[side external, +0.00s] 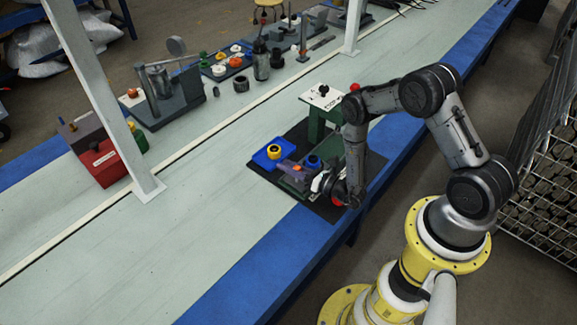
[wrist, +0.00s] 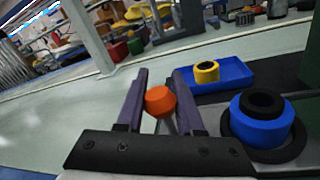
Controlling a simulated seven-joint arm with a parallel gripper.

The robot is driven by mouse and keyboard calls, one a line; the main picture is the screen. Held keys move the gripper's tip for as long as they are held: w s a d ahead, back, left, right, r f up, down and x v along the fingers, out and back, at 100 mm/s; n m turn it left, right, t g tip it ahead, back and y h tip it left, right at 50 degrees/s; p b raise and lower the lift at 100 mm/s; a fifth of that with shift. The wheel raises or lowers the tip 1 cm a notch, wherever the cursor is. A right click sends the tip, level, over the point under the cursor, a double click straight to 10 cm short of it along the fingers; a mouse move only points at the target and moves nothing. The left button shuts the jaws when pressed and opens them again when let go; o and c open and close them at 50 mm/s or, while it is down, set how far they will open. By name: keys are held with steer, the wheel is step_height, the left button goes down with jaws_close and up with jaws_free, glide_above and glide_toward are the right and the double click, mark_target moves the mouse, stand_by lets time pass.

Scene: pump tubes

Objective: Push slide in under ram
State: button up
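The slide (side external: 293,182) is a low grey-green piece on a black base plate (side external: 262,175) in the side external view. A blue ring-shaped part with a black centre (wrist: 262,118) stands beside my gripper, and also shows in the side external view (side external: 313,161). The green press frame (side external: 317,126) with a white top plate stands behind; the ram itself is hidden. My gripper (wrist: 160,85) is low at the slide. An orange knob (wrist: 160,101) on a grey stem shows between its two purple fingers. I cannot tell whether the fingers touch the knob.
A blue tray (wrist: 235,73) with a yellow ring (wrist: 207,71) lies beyond the blue part. A white post (side external: 105,105) stands on the bench to the left. Several tools and blocks line the far side. The bench surface left of the base plate is clear.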

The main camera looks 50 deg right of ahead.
jaws_close()
stand_by(1.0)
